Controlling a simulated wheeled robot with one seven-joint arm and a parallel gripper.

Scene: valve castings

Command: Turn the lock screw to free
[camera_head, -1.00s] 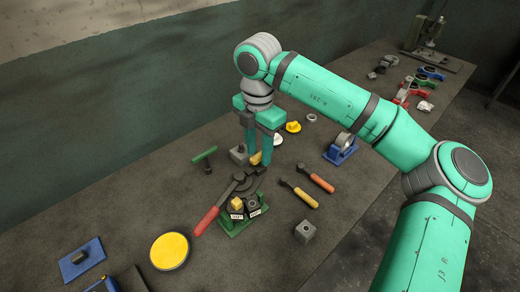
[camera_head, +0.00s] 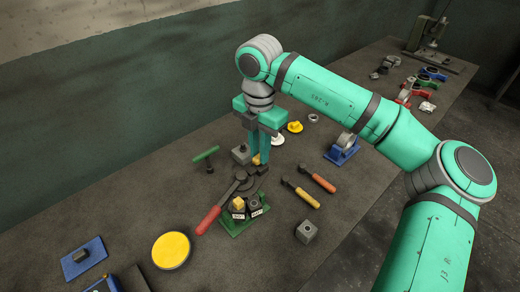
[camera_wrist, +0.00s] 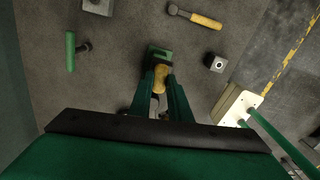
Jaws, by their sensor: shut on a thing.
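The clamp fixture has a green base (camera_head: 236,228), a dark round plate and a lever with a red handle (camera_head: 208,220). Two white labels (camera_head: 257,212) sit on its front edge, by a yellow block (camera_head: 239,203) and a dark block. My gripper (camera_head: 259,158) points down at the fixture's far end. It is shut on a small yellow piece (camera_head: 256,160), which looks like the lock screw's head. In the wrist view the yellow piece (camera_wrist: 161,75) shows between the fingertips. The screw's lower part and its marks are hidden.
A green T-handle tool (camera_head: 205,154) and a grey block (camera_head: 241,154) stand left of my gripper. Two handled tools (camera_head: 301,193) lie to its right. A grey cube (camera_head: 306,232) and a yellow disc (camera_head: 171,250) are nearer. A blue stand (camera_head: 342,150) is farther right.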

